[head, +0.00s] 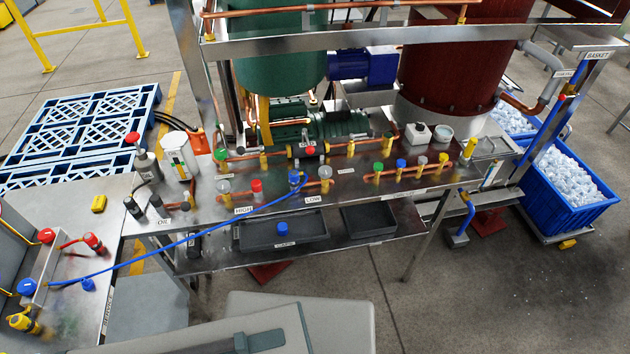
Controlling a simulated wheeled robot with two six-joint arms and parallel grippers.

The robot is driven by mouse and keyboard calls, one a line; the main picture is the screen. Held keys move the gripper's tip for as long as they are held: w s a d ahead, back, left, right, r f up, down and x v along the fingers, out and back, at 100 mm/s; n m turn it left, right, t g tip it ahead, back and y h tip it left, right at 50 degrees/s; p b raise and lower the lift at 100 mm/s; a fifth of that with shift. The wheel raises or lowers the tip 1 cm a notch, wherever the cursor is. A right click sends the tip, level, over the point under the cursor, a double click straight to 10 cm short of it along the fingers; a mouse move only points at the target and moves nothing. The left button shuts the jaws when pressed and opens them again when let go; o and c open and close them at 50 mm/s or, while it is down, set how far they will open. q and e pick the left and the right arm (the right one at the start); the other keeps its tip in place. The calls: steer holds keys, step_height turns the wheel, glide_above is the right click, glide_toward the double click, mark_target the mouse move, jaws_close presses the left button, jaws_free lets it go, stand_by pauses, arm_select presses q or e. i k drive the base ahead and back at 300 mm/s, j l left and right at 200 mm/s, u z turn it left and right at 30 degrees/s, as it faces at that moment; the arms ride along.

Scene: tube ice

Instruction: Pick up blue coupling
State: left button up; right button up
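A blue hose (170,247) runs from the left bench up to the fittings at the middle of the steel table. Its far end meets a blue coupling (295,180), which seems to sit at a fitting between the HIGH and LOW labels; whether it is locked on is too small to tell. The hose's other end is by a blue round fitting (27,287) on the left bench. A separate blue piece (88,285) stands beside the hose there. Neither of my grippers is in view.
Red (92,242) and yellow (22,322) hose ends lie on the left bench. A black tray (285,240) on the lower shelf holds a blue cap (282,228).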

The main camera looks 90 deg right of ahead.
mark_target(294, 175)
steer(key=z, duration=2.8)
steer(key=j+u, duration=0.1)
steer(key=u, duration=0.35)
steer(key=i+u, duration=0.1)
steer(key=u, duration=0.35)
steer(key=j+u, duration=0.1)
steer(key=u, duration=0.35)
steer(key=i+u, duration=0.1)
steer(key=u, duration=0.35)
steer(key=l+z, duration=0.1)
steer(key=z, duration=0.4)
steer(key=i+z, duration=0.1)
steer(key=z, duration=0.4)
steer(key=l+z, duration=0.1)
steer(key=z, duration=0.4)
steer(key=i+z, duration=0.1)
steer(key=z, duration=0.4)
